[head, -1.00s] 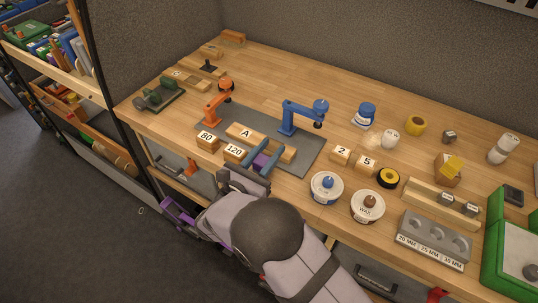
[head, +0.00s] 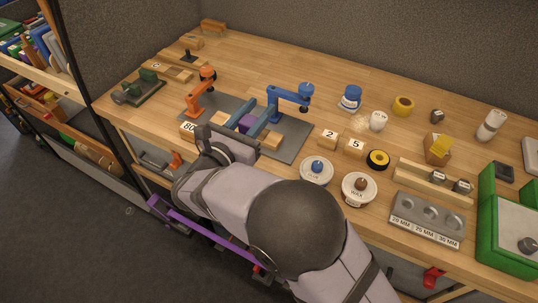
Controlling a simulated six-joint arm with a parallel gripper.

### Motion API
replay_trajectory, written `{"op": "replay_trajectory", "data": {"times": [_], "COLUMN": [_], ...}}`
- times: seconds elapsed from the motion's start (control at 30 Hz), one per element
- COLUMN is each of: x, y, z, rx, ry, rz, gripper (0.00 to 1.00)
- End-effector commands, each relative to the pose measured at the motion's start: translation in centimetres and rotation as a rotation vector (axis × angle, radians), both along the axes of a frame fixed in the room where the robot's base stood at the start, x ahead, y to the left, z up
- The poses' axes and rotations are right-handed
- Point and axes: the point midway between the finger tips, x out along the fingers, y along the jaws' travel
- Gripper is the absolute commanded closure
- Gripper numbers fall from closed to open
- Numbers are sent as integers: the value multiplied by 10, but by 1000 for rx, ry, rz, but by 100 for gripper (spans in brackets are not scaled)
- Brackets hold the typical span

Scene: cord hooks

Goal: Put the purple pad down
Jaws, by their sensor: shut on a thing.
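The small purple pad (head: 247,123) is between the fingers of my gripper (head: 251,120), which is shut on it. It is over the grey mat (head: 291,145), between the orange clamp-like tool (head: 204,92) and the blue one (head: 286,102). A wooden block (head: 271,141) shows just right of the fingers, and another bit of wood lies left of the pad. My wrist hides the near part of the mat. I cannot tell whether the pad touches anything below it.
Number blocks 2 (head: 328,139) and 5 (head: 353,148), a glue tin (head: 316,171) and a wax tin (head: 360,189) stand right of the mat. A green vise (head: 139,89) is at the left.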

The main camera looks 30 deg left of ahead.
Motion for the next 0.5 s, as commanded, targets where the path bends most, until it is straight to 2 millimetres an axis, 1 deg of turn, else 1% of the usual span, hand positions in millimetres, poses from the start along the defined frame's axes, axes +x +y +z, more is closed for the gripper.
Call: {"op": "replay_trajectory", "data": {"times": [0.1, 0.27, 0.3, 0.4, 0.47, 0.5], "x": [4, 5, 3, 0, -2, -4], "y": [-12, -42, -50, -63, -68, -71], "z": [12, 21, 20, 17, 13, 8], "rx": [8, 3, 1, -2, -3, -4], "ry": [-2, -1, -1, -1, 0, 0], "rz": [-15, -24, -22, -12, -7, -3], "gripper": [91, 91, 91, 91, 91, 91]}}
